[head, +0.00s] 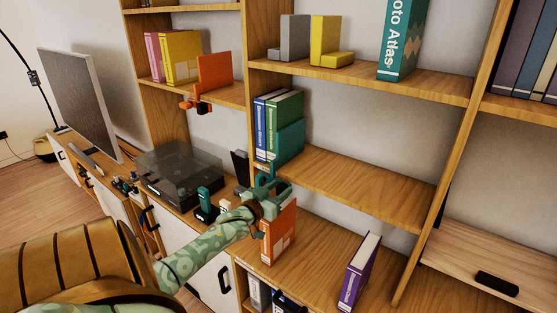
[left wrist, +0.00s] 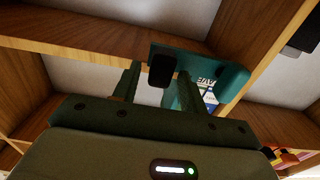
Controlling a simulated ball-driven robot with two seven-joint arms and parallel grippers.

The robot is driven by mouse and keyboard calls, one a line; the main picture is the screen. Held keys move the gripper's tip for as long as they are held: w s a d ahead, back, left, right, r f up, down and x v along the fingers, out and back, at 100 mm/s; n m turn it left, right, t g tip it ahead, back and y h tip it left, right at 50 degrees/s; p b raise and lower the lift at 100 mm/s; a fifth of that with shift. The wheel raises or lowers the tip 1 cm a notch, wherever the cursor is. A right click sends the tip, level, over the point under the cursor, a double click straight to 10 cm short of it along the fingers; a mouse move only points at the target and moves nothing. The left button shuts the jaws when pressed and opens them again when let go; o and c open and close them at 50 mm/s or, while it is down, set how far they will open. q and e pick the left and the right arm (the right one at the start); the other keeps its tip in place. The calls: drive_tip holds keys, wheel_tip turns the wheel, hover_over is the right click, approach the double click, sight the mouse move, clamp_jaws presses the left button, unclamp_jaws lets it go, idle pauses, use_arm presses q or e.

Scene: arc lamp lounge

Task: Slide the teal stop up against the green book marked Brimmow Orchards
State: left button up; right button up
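The teal stop (head: 290,143) stands on the middle shelf, on the right side of the green book (head: 285,108), hiding part of its cover. Whether they touch cannot be told. A blue book (head: 261,122) stands left of the green one. My left gripper (head: 268,186) is at the shelf's front edge, by the stop's lower front part. In the left wrist view, my left gripper (left wrist: 160,88) has its fingers apart, with a dark knob (left wrist: 161,68) between their tips and slight gaps beside it. The teal stop (left wrist: 217,77) shows behind the fingers. My right gripper is not in view.
The shelf (head: 350,185) right of the stop is clear. An orange book (head: 280,238) stands below my gripper, with a purple book (head: 358,272) to its right. An orange stop (head: 214,75) is on the left shelf, beside yellow books (head: 180,57).

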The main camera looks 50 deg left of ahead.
use_arm(q)
drive_tip(key=p+v, duration=0.1)
drive_tip(key=v, duration=1.5)
drive_tip(key=shift+s, duration=0.2)
drive_tip(key=shift+f, duration=0.1)
